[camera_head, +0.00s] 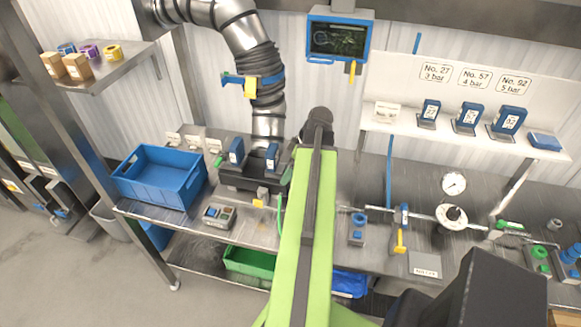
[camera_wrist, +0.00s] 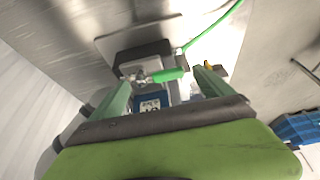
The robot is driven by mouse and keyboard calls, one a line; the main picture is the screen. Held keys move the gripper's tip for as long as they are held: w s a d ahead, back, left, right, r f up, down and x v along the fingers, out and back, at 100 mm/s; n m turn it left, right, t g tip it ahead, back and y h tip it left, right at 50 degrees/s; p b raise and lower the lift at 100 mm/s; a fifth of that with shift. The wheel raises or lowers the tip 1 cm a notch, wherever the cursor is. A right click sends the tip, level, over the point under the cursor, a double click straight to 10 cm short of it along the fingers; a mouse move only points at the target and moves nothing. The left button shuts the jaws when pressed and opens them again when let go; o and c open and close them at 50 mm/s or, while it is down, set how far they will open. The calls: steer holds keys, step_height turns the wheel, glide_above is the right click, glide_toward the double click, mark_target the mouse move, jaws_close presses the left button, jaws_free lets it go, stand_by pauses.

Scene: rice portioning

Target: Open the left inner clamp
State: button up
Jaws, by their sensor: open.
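In the wrist view, a green-handled toggle clamp (camera_wrist: 168,75) with a metal bracket lies across a pale clear-looking part on a dark base (camera_wrist: 143,54). My gripper (camera_wrist: 164,88) is open, with its two green fingers on either side of the view and the green handle between or just beyond their tips. I cannot tell whether a finger touches it. A blue numbered block (camera_wrist: 151,104) shows below the handle. In the head view, the dark fixture (camera_head: 250,178) with blue blocks stands left of my arm, which hides much of my gripper. I cannot tell which clamp is the left inner one.
A blue crate (camera_head: 160,192) and a small control box (camera_head: 219,214) stand left on the steel bench. A large metal duct (camera_head: 268,125) drops behind the fixture. Right of my arm are a pipe with a yellow-handled clamp (camera_head: 400,241) and a gauge (camera_head: 453,183).

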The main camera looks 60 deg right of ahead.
steer(key=p+v, duration=1.1)
steer(key=v, duration=0.1)
steer(key=w+a+f+n+g+y+b, duration=0.1)
steer(key=w+a+f+n+b, duration=0.25)
steer(key=w+a, duration=0.75)
steer(key=w+a+f+n+g+y+b, duration=0.1)
steer(key=w+a+f+n+b, duration=0.3)
steer(key=w+a, duration=0.7)
steer(key=w+a+f+m+g+h+b, duration=0.1)
steer(key=a+f+m+b, duration=0.2)
steer(key=a, duration=1.1)
steer(key=w+a+f+m+g+h+b, duration=0.1)
steer(key=a+f+m+b, duration=0.3)
steer(key=a+m, duration=0.4)
steer(key=w+a+f+h, duration=0.1)
steer(key=a, duration=0.6)
steer(key=shift+f, duration=0.4)
